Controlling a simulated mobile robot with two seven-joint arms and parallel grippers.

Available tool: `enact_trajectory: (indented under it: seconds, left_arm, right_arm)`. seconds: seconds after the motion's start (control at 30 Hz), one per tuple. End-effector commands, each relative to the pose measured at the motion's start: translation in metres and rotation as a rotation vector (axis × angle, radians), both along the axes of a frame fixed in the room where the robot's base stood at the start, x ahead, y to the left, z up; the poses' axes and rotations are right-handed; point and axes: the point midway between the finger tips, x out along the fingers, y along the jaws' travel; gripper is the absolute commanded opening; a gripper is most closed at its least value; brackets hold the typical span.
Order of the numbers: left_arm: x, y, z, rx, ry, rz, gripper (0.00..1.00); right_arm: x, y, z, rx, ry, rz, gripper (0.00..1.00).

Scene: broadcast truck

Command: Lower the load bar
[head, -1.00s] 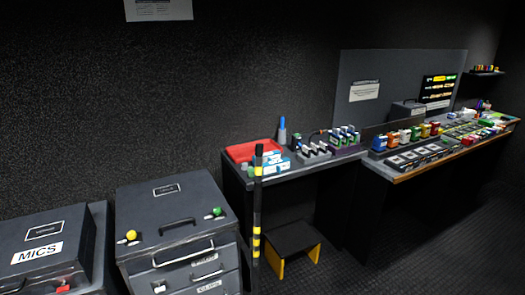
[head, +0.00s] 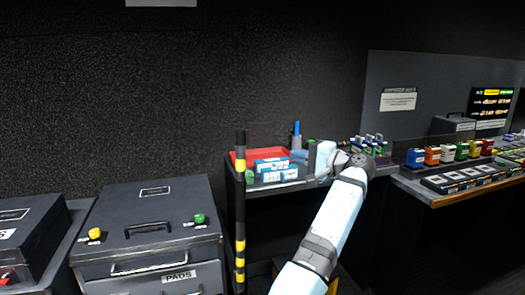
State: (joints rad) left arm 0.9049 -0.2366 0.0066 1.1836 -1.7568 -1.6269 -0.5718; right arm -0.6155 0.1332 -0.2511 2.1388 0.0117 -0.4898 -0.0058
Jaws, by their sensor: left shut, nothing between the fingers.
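The load bar (head: 240,212) is a slim upright black bar with yellow bands. It stands at the front left corner of the side table, between the table and the dark drawer case. My left arm reaches up from the bottom middle, and my left gripper (head: 324,160) is over the right part of the side table, well to the right of the bar and apart from it. It is shut and empty; its fingers are hard to make out against the things behind. My right gripper is out of view.
The side table (head: 285,186) carries a red tray (head: 240,158), blue-and-white boxes (head: 272,172) and small items. A drawer case (head: 150,208) with yellow and green knobs stands left of the bar. A longer desk (head: 455,198) with coloured boxes is at right.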

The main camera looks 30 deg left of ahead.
Motion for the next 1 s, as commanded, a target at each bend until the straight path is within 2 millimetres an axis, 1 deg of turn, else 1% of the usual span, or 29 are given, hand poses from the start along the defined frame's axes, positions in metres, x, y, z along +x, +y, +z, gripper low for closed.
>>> enact_trajectory:
  seconds: [0.03, 0.1, 0.2, 0.27, 0.37, 0.47, 0.7, 0.8, 0.9, 1.0]
  left_arm:
    - [-0.001, -0.005, 0.013, 0.014, -0.010, 0.037, 0.00]
    - [-0.004, -0.010, 0.030, 0.029, -0.016, 0.079, 0.00]
    - [-0.008, -0.012, 0.043, 0.040, -0.020, 0.112, 0.00]
    - [-0.009, -0.010, 0.047, 0.043, -0.022, 0.121, 0.00]
    - [-0.010, 0.002, 0.048, 0.043, -0.023, 0.125, 0.00]
    - [-0.012, 0.020, 0.048, 0.043, -0.022, 0.124, 0.00]
    - [-0.016, 0.072, 0.049, 0.044, -0.024, 0.122, 0.00]
    - [-0.019, 0.090, 0.049, 0.043, -0.024, 0.121, 0.00]
    - [-0.032, 0.099, 0.049, 0.043, -0.024, 0.120, 0.00]
    - [-0.040, 0.106, 0.050, 0.042, -0.024, 0.120, 0.00]
  right_arm:
    - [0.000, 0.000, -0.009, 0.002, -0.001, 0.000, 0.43]
    - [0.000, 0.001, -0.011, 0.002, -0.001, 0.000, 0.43]
    - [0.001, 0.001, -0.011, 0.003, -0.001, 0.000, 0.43]
    - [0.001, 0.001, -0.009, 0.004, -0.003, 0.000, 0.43]
    - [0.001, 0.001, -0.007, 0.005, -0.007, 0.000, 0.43]
    - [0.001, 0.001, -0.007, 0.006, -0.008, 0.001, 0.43]
    - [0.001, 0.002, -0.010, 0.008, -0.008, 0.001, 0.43]
    - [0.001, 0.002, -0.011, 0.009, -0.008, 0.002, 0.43]
    - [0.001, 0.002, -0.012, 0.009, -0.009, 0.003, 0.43]
    - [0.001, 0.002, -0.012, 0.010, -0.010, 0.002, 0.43]
